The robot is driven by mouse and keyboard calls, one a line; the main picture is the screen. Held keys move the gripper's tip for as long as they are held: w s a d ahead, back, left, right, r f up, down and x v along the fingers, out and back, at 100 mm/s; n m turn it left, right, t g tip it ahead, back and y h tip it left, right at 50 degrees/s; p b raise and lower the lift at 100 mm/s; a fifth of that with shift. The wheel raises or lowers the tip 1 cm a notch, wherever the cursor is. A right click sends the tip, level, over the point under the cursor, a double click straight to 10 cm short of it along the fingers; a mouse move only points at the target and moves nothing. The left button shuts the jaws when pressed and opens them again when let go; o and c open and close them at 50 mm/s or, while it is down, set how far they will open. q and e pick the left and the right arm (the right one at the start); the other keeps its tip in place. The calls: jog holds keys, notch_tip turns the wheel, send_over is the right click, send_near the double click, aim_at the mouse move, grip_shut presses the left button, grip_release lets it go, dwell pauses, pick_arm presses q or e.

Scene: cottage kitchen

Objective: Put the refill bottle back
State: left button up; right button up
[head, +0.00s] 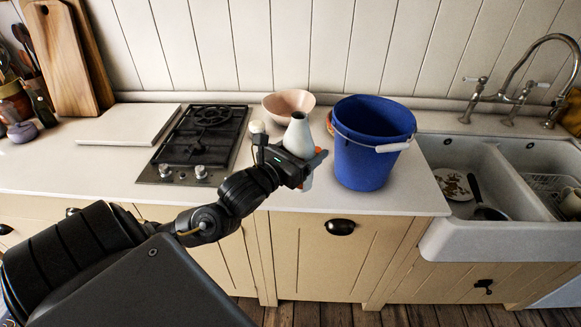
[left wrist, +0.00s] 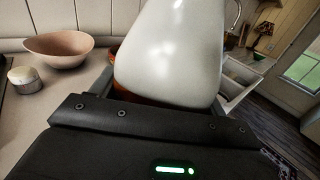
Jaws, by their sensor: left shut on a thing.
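The refill bottle is a white bottle (head: 298,134) with a tapering neck, upright in my left gripper (head: 318,163). The gripper is shut on it, over the counter between the hob and the blue bucket. In the left wrist view the white bottle (left wrist: 168,50) fills the middle, close to the camera. Its lower part is hidden behind the gripper body, so I cannot tell whether it touches the counter. My right gripper is in neither view.
A blue bucket (head: 365,160) stands just right of the bottle. A pink bowl (head: 287,103) and a small white-topped jar (head: 257,127) are behind and left. The hob (head: 197,143) and a white board (head: 130,124) lie left; the sink (head: 465,225) is right.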

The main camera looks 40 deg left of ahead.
aim_at(294, 135)
pick_arm(q)
jog(key=a+r+n+y, duration=0.1)
jog(key=a+r+y, duration=0.1)
jog(key=a, duration=0.1)
jog(key=shift+r, duration=0.3)
jog(key=w+a+f+p, duration=0.5)
jog(key=w+a+f, duration=0.3)
jog(key=w+f, duration=0.1)
jog(key=shift+w+a+f, duration=0.35)
jog(key=shift+w, duration=0.55)
notch_tip(294, 135, down, 3)
jog(key=shift+f+p, duration=0.2)
jog(key=shift+p, duration=0.75)
